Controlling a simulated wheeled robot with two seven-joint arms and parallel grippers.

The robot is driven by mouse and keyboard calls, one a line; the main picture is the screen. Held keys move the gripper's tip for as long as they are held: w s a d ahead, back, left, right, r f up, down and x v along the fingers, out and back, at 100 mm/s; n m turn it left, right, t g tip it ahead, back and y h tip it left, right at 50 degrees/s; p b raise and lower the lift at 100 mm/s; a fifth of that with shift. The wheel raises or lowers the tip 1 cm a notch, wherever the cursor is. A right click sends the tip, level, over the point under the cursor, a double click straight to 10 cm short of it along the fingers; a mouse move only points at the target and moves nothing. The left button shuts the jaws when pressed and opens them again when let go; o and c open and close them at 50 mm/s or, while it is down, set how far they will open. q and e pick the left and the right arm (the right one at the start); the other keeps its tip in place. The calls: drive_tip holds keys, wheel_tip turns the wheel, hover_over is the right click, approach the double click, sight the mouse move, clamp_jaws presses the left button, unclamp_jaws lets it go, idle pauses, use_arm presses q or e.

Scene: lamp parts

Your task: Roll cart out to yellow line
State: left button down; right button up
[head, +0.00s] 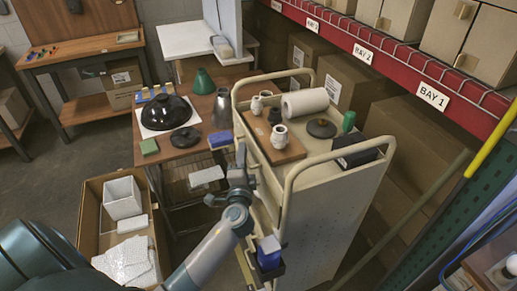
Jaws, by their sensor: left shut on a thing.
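The cart (331,231) is a cream metal trolley with a perforated end panel and tube handles at its near and far ends. It stands right of centre beside the shelving. My left gripper (241,158) is at the cart's left side, shut on it. Its fingertips are small here, and exactly which part they hold is hard to tell. My right gripper is not in view. No yellow line shows on the floor.
On the cart are a wooden board (268,139), a white roll (305,102), jars and a dark box. Left stands a table (181,155) with lamp parts; in front of it is an open carton (91,195). Shelving with boxes borders the right. Grey floor (72,152) shows at left.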

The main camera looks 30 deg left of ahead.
use_arm(q)
drive_tip(key=shift+s+a+f, duration=0.1)
drive_tip(key=shift+s+a, duration=0.65)
drive_tip(key=shift+s, duration=0.2)
drive_tip(key=shift+s+a, duration=0.7)
drive_tip(key=shift+s, duration=0.25)
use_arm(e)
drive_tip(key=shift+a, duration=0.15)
use_arm(q)
drive_tip(key=c, duration=1.8)
unclamp_jaws()
drive_tip(key=shift+c, duration=0.2)
drive_tip(key=shift+d, duration=0.1)
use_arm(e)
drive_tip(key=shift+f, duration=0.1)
